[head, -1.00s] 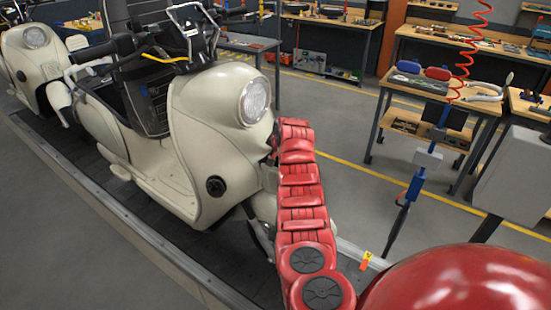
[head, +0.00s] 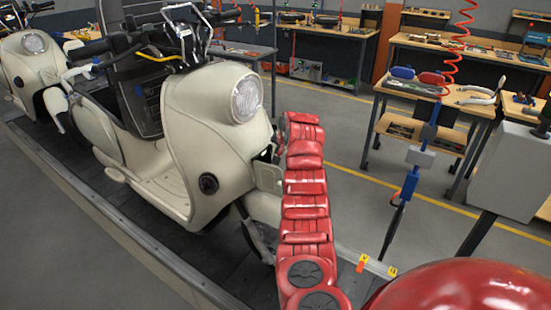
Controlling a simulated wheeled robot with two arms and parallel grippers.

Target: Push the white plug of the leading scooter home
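The leading scooter (head: 185,130) is cream, with a round headlight (head: 246,98), and stands upright on the slat conveyor (head: 75,175). A yellow cable (head: 155,57) shows below its handlebar. I cannot make out the white plug. A dark gap (head: 265,154) shows at the scooter's front side, below the headlight. One red segmented arm of mine (head: 305,190) rises from the bottom and ends beside this gap. Its far end is turned toward the scooter, and no gripper fingers show there. My other arm and gripper are not in view.
A second cream scooter (head: 30,70) stands behind on the conveyor. A metal rail (head: 135,232) edges the conveyor. On the right, a blue-and-grey tool (head: 415,165) hangs below a red coiled hose (head: 461,45), near a workbench (head: 450,97). Orange tags (head: 362,262) mark the far rail.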

